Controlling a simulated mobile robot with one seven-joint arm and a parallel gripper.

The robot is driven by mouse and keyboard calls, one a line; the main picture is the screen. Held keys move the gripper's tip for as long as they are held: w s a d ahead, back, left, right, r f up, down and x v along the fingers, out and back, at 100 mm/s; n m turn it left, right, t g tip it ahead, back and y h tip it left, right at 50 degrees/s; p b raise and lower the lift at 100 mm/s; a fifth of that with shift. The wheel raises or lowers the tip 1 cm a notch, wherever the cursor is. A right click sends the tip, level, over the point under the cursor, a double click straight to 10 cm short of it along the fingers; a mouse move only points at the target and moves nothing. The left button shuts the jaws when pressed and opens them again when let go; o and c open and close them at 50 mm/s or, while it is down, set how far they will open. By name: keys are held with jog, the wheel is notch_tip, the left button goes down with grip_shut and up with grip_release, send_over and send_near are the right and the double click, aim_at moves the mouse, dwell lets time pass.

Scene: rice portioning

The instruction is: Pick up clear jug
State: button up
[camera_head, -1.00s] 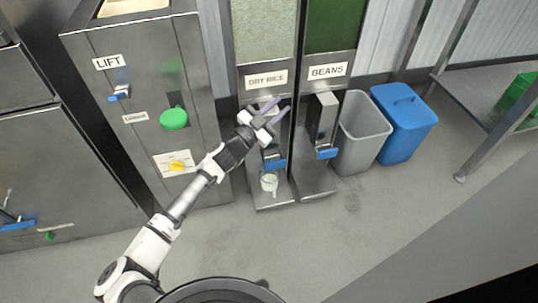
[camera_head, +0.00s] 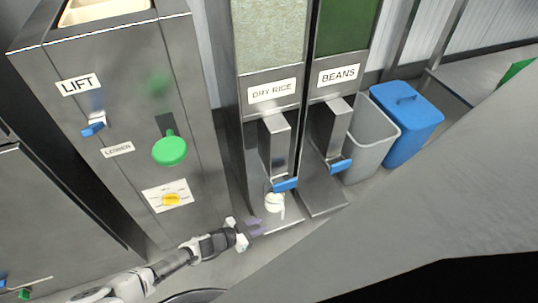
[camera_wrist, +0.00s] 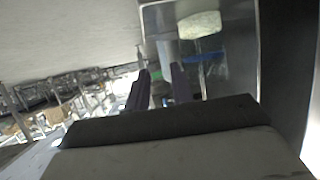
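The clear jug (camera_head: 274,203) stands upright on the base of the dry rice dispenser, below its blue lever (camera_head: 285,184). It looks whitish, with its handle toward the right. My gripper (camera_head: 255,228) is low, just in front and to the left of the jug, apart from it. In the wrist view my two dark fingers (camera_wrist: 160,88) are parted with nothing held between them. A pale patch (camera_wrist: 200,24) beyond the fingertips there seems to be in or on the jug, whose clear walls are hard to make out.
The beans dispenser (camera_head: 333,130) stands right of the rice one, then a grey bin (camera_head: 372,142) and a blue bin (camera_head: 411,130). A steel lift cabinet (camera_head: 115,150) with a green button (camera_head: 169,150) stands to the left. A grey surface fills the lower right.

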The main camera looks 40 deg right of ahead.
jog(key=b+x, duration=0.2)
jog(key=x, duration=0.5)
jog(key=shift+s+d+f, duration=0.1)
jog(key=shift+s+d, duration=0.1)
jog(key=shift+d, duration=0.1)
jog(key=x, duration=0.2)
jog(key=b+x, duration=0.2)
jog(key=x, duration=0.1)
jog(key=shift+w+d, duration=0.15)
jog(key=shift+d, duration=0.35)
grip_shut()
